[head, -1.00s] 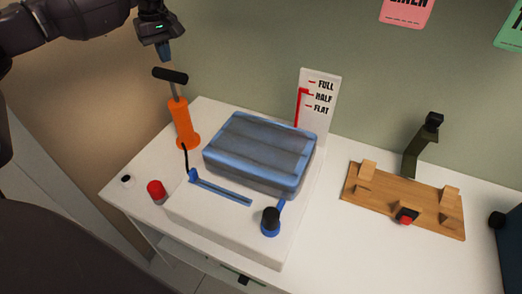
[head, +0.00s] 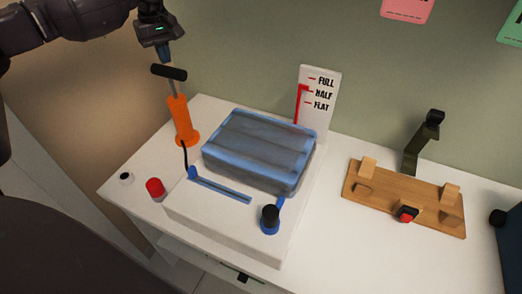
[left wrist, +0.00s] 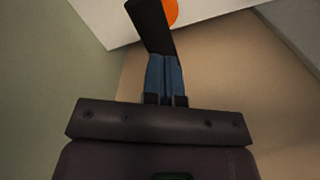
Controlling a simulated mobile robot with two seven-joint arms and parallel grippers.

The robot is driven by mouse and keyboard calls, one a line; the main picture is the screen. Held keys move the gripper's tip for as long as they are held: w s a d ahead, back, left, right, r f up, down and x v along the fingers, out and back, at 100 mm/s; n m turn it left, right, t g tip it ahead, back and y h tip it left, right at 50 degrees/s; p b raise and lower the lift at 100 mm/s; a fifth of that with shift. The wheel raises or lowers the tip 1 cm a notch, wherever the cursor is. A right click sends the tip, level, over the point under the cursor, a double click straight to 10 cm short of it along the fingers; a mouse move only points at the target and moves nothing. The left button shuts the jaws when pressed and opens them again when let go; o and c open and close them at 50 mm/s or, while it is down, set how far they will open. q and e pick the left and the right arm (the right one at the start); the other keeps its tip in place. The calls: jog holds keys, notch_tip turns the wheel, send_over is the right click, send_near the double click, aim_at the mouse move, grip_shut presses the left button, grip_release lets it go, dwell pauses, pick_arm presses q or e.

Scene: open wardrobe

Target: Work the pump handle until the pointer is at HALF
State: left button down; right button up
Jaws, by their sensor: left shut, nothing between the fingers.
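The orange hand pump (head: 182,120) stands upright at the back left of the white top, its black crossbar handle (head: 169,72) raised on a grey rod. My left gripper (head: 163,60) is shut and empty, just above the handle. In the left wrist view, its blue fingers (left wrist: 165,78) overlap the handle (left wrist: 150,25); I cannot tell whether they touch. The gauge board (head: 320,100) reads FULL, HALF and FLAT. Its red pointer (head: 301,104) has its top near HALF, perhaps slightly above. A blue-grey cushion-like block (head: 258,150) lies before it. My right gripper is not in view.
A red knob (head: 155,188), a blue slot (head: 222,190) and a black knob (head: 270,216) are on the near side. A wooden board (head: 400,198) with blocks and a dark green bracket (head: 418,150) are on the right. White surface lies between them.

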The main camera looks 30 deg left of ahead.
aim_at(171, 80)
pick_arm(q)
jog(key=shift+f+b, duration=1)
jog(key=shift+f, duration=2.85)
jog(key=shift+r+p, duration=0.5)
jog(key=shift+r, duration=4.1)
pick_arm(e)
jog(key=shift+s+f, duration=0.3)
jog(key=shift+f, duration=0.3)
pick_arm(q)
notch_tip(171, 80, up, 6)
jog(key=shift+f+p, duration=0.1)
jog(key=shift+p, duration=0.4)
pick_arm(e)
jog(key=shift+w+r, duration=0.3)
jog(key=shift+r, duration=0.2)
